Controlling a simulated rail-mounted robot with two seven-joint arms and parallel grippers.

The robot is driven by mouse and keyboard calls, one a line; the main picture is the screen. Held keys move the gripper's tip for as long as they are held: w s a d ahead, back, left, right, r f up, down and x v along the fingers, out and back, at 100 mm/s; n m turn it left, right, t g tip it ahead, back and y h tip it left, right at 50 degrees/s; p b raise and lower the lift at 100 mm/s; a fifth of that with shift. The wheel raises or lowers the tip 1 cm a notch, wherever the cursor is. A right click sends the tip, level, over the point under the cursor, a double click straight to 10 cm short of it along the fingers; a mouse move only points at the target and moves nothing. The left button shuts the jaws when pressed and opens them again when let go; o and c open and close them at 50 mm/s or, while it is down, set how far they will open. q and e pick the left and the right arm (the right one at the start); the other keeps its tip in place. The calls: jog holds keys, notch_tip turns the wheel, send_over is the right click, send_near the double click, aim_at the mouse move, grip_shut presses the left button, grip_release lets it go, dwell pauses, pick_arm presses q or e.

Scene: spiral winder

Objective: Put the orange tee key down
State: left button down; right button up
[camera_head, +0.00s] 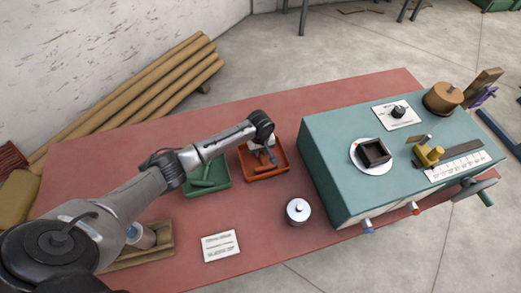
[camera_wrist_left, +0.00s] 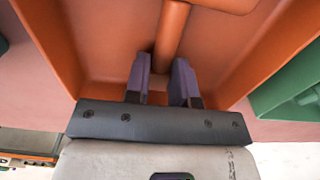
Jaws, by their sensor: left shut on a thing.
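The orange tee key (camera_wrist_left: 172,35) shows in the wrist view as a round orange stem, with part of a crossbar (camera_wrist_left: 225,3) at the top edge. My left gripper (camera_wrist_left: 160,68) is shut on the stem, one purple finger on each side. It is low inside the orange tray (camera_wrist_left: 95,50). I cannot tell whether the key touches the tray floor. In the head view my left gripper (camera_head: 268,158) points down into the orange tray (camera_head: 284,167), and the arm hides part of it. My right gripper is not in view.
A green tray (camera_head: 219,182) with a green tee key (camera_head: 205,182) stands just left of the orange one. A metal cylinder (camera_head: 298,211) and a printed card (camera_head: 221,246) are on the red table (camera_head: 262,248). The teal winder (camera_head: 330,140) stands to the right.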

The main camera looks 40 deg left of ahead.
pick_arm(q)
jog(key=c, duration=1)
grip_release()
jog(key=shift+o, duration=0.2)
notch_tip(320, 180, up, 12)
jog(key=p, duration=0.2)
jog(key=shift+r, duration=0.1)
